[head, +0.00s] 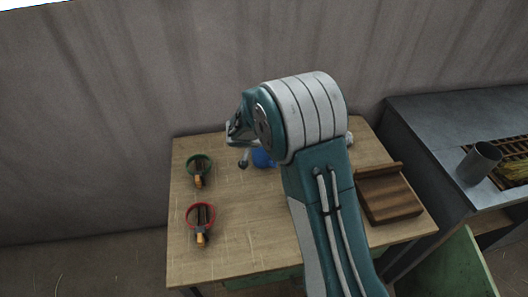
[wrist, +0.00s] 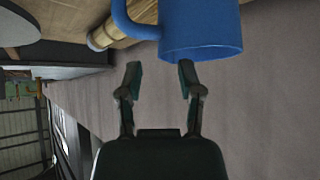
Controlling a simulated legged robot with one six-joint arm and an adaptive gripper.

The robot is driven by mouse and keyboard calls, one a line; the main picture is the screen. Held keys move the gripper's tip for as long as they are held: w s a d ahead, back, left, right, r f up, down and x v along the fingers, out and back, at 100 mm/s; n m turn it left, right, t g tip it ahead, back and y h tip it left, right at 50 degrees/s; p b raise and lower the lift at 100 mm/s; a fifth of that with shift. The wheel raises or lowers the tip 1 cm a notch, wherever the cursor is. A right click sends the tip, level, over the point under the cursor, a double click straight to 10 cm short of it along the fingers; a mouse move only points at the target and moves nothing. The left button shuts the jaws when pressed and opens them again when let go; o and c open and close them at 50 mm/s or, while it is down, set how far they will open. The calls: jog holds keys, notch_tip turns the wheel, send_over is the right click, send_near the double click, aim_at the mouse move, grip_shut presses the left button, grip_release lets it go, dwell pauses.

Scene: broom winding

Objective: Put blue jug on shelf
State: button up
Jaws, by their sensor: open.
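The blue jug (wrist: 203,30) is at the top of the wrist view, with its handle on the left. In the head view only a small blue patch of it (head: 263,158) shows, behind my arm on the wooden table. My gripper (wrist: 160,80) is open, with its two fingers apart and nothing between them. The jug lies just beyond the fingertips, toward the right finger; I cannot tell if they touch. My arm hides most of the gripper in the head view. No shelf is clearly identifiable.
A brown wooden block-like stand (head: 388,195) is at right. A dark metal bench (head: 430,118) with a grey cylinder (head: 480,160) stands beyond.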

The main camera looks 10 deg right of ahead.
jog(key=x, duration=0.4)
jog(key=shift+w+a+f, duration=0.1)
jog(key=shift+f, duration=0.05)
grip_shut()
